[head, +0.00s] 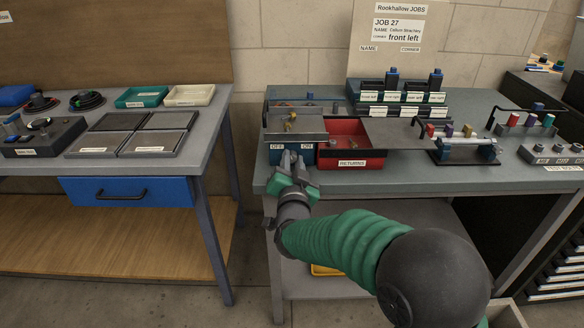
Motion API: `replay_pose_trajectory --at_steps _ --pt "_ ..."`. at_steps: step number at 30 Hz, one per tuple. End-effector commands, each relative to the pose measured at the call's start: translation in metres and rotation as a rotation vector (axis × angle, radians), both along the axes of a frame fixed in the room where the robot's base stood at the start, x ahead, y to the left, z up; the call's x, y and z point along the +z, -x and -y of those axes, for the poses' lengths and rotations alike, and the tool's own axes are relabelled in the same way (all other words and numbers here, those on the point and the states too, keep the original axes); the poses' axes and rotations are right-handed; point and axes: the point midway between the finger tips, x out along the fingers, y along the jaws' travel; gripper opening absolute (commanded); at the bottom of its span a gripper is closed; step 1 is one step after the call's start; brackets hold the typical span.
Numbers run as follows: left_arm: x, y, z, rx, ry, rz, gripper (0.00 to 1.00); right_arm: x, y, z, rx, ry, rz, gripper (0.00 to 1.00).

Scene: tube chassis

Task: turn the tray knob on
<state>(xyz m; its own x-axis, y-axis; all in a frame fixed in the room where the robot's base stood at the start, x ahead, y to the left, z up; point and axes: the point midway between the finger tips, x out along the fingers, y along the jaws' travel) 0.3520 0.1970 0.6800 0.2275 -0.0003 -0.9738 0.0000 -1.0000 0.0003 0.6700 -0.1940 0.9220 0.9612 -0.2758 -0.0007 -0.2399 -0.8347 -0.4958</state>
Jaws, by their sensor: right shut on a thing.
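The grey-topped tray (312,126) stands at the left end of the right bench, with a few small brass-coloured pieces on it. Its blue front panel (276,158) carries an OFF label at left and an ON label at right. My right gripper (291,158) reaches up to this panel from below and is shut on the tray knob, between and just under the two labels. The fingers hide the knob, so I cannot tell which way it points. My left gripper is not in view.
A red RETURNS bin (349,137) stands right beside the tray. A rack of labelled blocks (402,97) is behind, and a tube fixture (466,149) stands to the right. The left bench (213,110) holds dark plates and small trays. A floor gap separates the benches.

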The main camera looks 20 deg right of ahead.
Motion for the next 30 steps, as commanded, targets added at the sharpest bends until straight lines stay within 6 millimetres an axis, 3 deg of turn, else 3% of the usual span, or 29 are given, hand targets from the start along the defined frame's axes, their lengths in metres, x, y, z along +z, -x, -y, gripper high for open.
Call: replay_pose_trajectory --at_steps 18,30 --pt "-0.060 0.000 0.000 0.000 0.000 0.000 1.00 -0.007 0.001 0.002 -0.003 -0.562 0.161 0.00" --pt "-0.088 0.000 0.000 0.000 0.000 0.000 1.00 -0.008 0.001 0.003 -0.005 -0.840 0.238 0.00"
